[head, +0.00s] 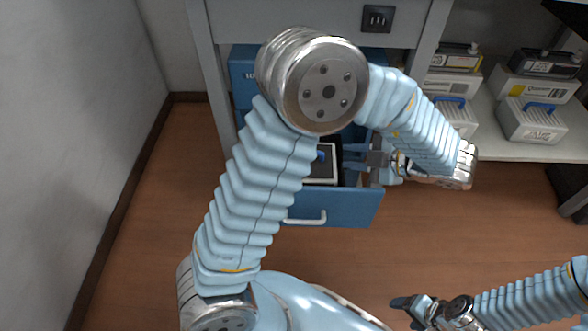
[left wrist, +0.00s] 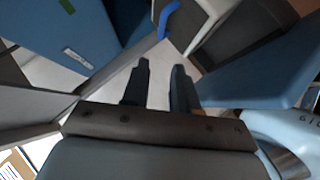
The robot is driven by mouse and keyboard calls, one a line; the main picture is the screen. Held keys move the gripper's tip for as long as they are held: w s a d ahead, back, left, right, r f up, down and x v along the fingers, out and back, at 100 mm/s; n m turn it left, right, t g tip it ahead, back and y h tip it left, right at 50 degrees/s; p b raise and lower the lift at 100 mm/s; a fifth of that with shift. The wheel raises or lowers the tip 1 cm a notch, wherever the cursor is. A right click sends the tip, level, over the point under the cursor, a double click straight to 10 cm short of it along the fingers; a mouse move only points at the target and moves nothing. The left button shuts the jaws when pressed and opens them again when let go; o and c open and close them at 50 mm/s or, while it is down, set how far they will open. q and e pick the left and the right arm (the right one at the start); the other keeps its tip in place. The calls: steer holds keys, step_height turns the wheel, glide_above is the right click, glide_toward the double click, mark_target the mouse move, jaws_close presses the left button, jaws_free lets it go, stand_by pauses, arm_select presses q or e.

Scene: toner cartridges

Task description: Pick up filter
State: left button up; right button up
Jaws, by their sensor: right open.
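A pale box with a dark top and a blue handle (head: 321,156), which looks like the filter, sits in the open blue drawer (head: 350,207). My arm partly covers it in the head view. My left gripper (head: 354,158) is at the drawer's right part, just right of the box, its fingers pointing left. In the left wrist view the fingers (left wrist: 161,66) are apart with nothing between them. The blue handle (left wrist: 166,20) is beyond the fingertips, with pale and dark surfaces beside it. My right gripper (head: 402,302) is open and empty over the floor, bottom right.
The drawer is in a blue cabinet (head: 243,65) under a grey bench. A shelf (head: 500,140) at right holds several white boxes with blue handles, such as one white box (head: 526,122), and black cartridges. The wooden floor (head: 150,200) at left is clear.

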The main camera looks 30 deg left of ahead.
arm_select(q)
steer(key=a+f, duration=0.1)
steer(key=f, duration=0.1)
steer(key=b, duration=0.2)
glide_above(321, 173)
step_height(321, 173, down, 4)
steer(key=shift+r, duration=0.15)
steer(key=x, duration=0.1)
steer(key=b+x, duration=0.1)
steer(key=x, duration=0.1)
steer(key=b+x, duration=0.1)
steer(key=x, duration=0.1)
steer(key=shift+w+f, duration=0.2)
steer(key=shift+w, duration=0.1)
jaws_close()
stand_by(0.7)
